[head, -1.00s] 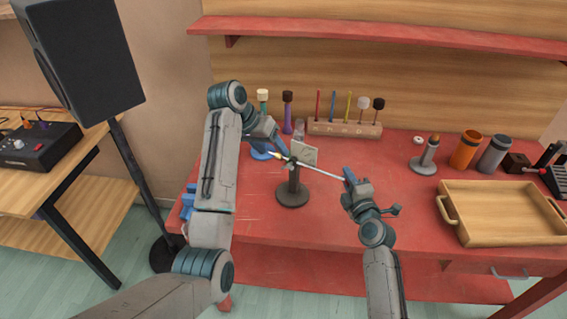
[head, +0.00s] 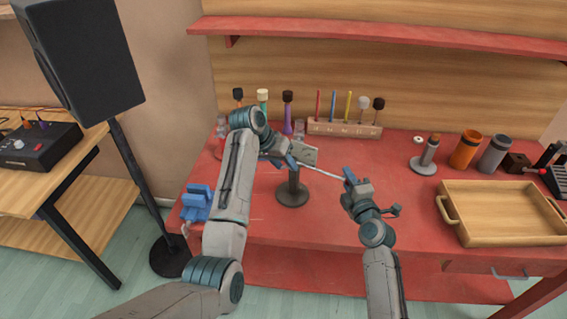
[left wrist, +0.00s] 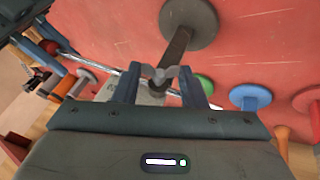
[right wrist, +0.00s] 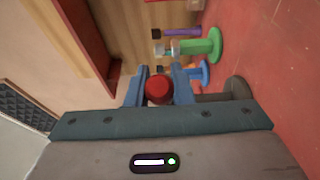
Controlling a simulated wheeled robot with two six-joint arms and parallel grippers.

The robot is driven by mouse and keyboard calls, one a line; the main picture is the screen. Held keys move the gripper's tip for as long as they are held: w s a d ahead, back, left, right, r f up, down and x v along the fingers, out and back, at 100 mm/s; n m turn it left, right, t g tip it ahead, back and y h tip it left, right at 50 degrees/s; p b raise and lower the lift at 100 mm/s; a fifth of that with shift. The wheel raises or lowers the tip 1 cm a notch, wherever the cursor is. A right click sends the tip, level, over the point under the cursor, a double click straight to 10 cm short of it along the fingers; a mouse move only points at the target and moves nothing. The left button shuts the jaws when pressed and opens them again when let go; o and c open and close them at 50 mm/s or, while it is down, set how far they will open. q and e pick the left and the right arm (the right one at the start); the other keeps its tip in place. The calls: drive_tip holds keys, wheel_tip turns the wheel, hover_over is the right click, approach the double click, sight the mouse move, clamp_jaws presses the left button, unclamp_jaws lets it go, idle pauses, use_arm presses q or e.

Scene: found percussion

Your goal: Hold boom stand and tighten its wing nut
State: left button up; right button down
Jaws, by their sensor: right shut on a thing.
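The boom stand has a dark round base (head: 292,193) and an upright post on the red bench. Its thin boom rod (head: 325,172) slants down to the right. In the left wrist view a grey wing nut (left wrist: 163,75) sits at the post's top. My left gripper (head: 291,161) is at the post head; its fingers are apart on either side of the wing nut. My right gripper (head: 347,179) is shut on the rod's right end. In the right wrist view the rod's red end (right wrist: 158,89) shows between the fingers. The rod's left end is hidden in the head view.
A rack (head: 345,130) of sticks and mallets stands behind the stand. A wooden tray (head: 500,235) lies at the right, with a grey cup (head: 494,153) and orange cup (head: 466,150) behind it. A blue fixture (head: 196,203) is at the bench's left edge.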

use_arm(q)
drive_tip(key=shift+c, duration=1.2)
drive_tip(key=shift+s+d+t+y, duration=0.1)
drive_tip(key=shift+d+t+y, duration=0.1)
drive_tip(key=shift+t+y, duration=0.5)
drive_tip(key=o, duration=1)
drive_tip(key=shift+g, duration=0.3)
drive_tip(key=v, duration=1.2)
drive_tip(key=shift+d+r, duration=0.1)
drive_tip(key=shift+d, duration=0.05)
